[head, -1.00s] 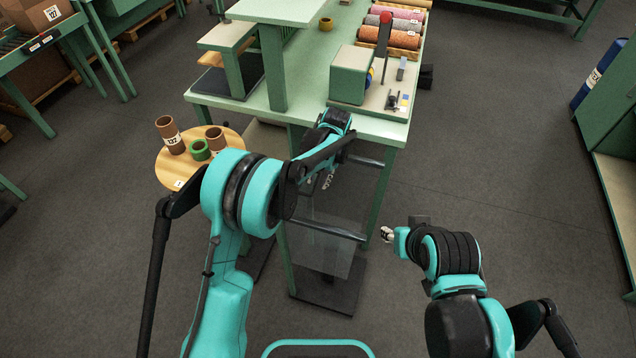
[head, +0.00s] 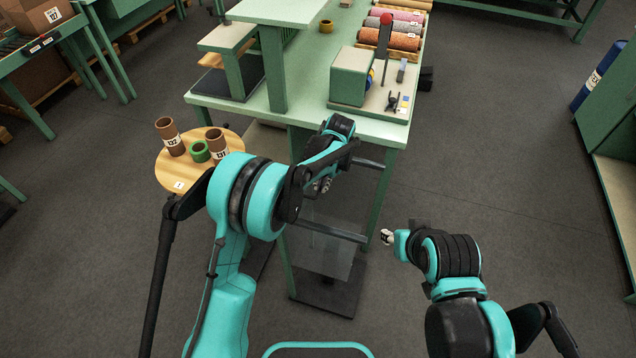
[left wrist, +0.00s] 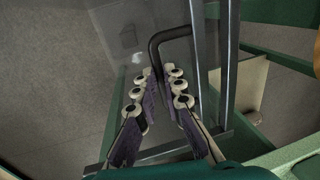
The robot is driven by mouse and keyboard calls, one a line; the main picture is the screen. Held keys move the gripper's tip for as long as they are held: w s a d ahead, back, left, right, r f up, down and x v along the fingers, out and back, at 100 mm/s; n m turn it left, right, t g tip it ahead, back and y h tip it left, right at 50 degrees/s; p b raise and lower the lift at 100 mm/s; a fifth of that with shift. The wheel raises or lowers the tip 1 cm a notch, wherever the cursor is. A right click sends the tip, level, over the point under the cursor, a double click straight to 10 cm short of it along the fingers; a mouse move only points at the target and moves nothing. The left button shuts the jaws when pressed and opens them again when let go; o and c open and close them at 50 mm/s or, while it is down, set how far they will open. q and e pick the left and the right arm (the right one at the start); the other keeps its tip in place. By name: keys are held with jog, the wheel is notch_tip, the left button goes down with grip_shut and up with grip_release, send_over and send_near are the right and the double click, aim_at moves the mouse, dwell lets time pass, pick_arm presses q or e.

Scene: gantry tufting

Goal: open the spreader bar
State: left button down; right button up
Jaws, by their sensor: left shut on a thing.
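In the left wrist view a black bent handle (left wrist: 167,38) runs between the fingers of my left gripper (left wrist: 157,73), which is shut on it. The handle sits beside a grey metal upright (left wrist: 229,60). In the head view my left gripper (head: 322,186) is low in front of the green table, partly hidden by my arm. A dark lower bar (head: 330,230) and an upper bar (head: 369,163) stick out there, with a clear panel (head: 325,257) below. I cannot tell which part is the spreader bar. My right gripper (head: 387,236) is small, at the right, apart from the bars.
The green table (head: 375,127) carries a lever device (head: 350,78) and several yarn rolls (head: 402,40). A round wooden stand (head: 172,182) with brown tubes and a green ring is at the left. A dark base plate (head: 330,295) lies on the floor. Floor at right is clear.

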pick_arm(q)
jog(key=s+d, duration=0.3)
jog(key=d, duration=0.6)
jog(key=s+d, duration=0.3)
jog(key=d, duration=0.6)
jog(key=shift+d+p, duration=0.15)
jog(key=shift+p, duration=0.2)
jog(key=c, duration=1.6)
grip_release()
notch_tip(320, 180, up, 12)
jog(key=d, duration=0.2)
jog(key=shift+s, duration=0.3)
jog(key=shift+f, duration=0.1)
